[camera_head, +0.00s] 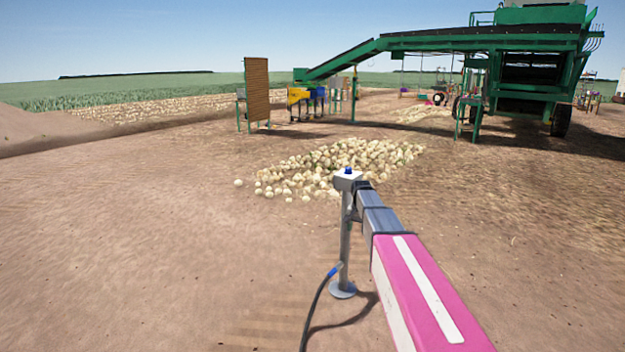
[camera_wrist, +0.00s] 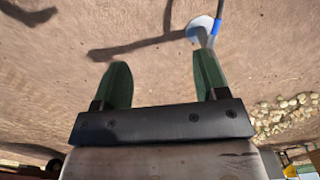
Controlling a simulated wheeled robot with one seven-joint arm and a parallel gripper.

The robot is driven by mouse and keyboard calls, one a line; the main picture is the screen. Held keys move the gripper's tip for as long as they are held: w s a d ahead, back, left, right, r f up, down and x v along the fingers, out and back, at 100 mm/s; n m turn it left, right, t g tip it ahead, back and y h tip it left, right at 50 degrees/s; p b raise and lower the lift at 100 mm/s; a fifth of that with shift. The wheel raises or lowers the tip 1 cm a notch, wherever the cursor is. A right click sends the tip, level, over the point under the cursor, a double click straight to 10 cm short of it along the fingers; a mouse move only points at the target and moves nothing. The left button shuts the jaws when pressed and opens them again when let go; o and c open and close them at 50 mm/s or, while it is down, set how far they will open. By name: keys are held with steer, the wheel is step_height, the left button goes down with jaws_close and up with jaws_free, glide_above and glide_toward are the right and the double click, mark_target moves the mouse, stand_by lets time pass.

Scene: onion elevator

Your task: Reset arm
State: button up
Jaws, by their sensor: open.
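My pink and grey arm reaches forward from the lower right in the head view. Its far end shows close beside a grey post (camera_head: 345,240) that carries a small pale box with a blue button (camera_head: 347,171). I cannot make out the fingers in the head view. In the wrist view my gripper (camera_wrist: 160,78) is open, with two green fingers wide apart and nothing between them. The post's round base (camera_wrist: 199,25) shows beyond the right fingertip, and part of the post is hidden behind that finger.
A dark hose (camera_head: 314,312) with a blue end runs from the post. A pile of onions (camera_head: 345,165) lies behind it. A green elevator machine (camera_head: 480,40) stands at the back right, and a brown panel (camera_head: 257,92) at the back left. Bare soil at left is clear.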

steer(key=s+f+n, duration=0.1)
steer(key=s+f, duration=0.3)
steer(key=s, duration=0.6)
steer(key=s+f+n, duration=0.2)
steer(key=s+f, duration=0.1)
steer(key=s, duration=0.8)
steer(key=s+f+n, duration=0.2)
steer(key=s+f, duration=0.2)
steer(key=s, duration=0.6)
steer(key=shift+s+f, duration=0.3)
steer(key=shift+s, duration=0.05)
